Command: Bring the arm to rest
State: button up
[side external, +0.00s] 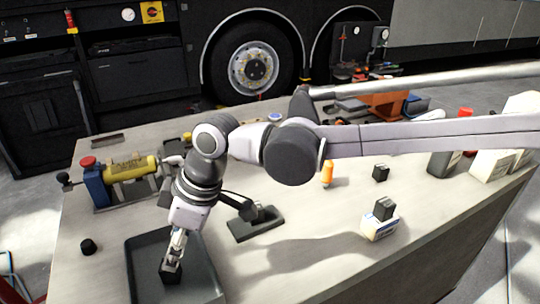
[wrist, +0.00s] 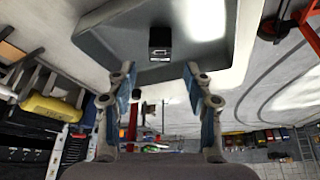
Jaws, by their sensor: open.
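My gripper (side external: 176,248) points down over a dark grey tray (side external: 142,270) at the front left of the table. In the wrist view, the two blue-padded fingers of my gripper (wrist: 160,80) are spread apart with nothing between them. A small black block (side external: 171,275) sits in the tray just below the fingertips. In the wrist view the block (wrist: 160,43) lies beyond the fingertips, roughly centred between them. In the side view I cannot tell the exact gap between fingers and block.
A black stand (side external: 256,223) is right of my wrist.

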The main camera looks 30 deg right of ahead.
jog(key=x, duration=0.6)
jog(key=shift+a, duration=0.2)
jog(key=shift+r, duration=0.7)
